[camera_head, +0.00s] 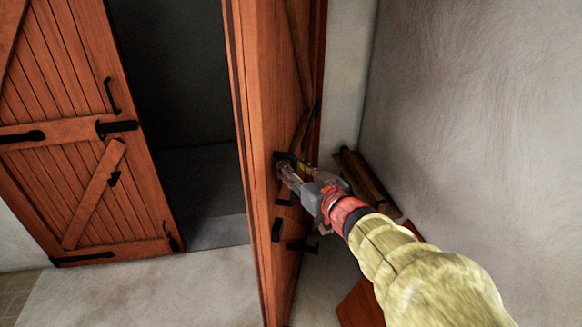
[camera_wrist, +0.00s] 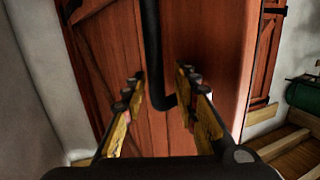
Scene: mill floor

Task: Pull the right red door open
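The right red door (camera_head: 250,120) stands swung well out from the doorway, seen nearly edge-on in the head view. Its plank face (camera_wrist: 210,35) fills the middle of the wrist view. A black bar handle (camera_wrist: 152,50) runs down that face and bends at its lower end. My gripper (camera_head: 284,166) is at the door's right-hand face in the head view. In the wrist view its fingers (camera_wrist: 160,92) are apart, one on each side of the handle's lower part. Contact with the handle cannot be told.
The left red door (camera_head: 75,130) is at the left, beside the dark doorway opening (camera_head: 185,90). A pale wall (camera_head: 480,110) closes off the right, with wooden pieces (camera_head: 366,182) by it. Pale floor (camera_head: 150,290) lies clear in front. A green object (camera_wrist: 303,93) sits at the wrist view's right.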

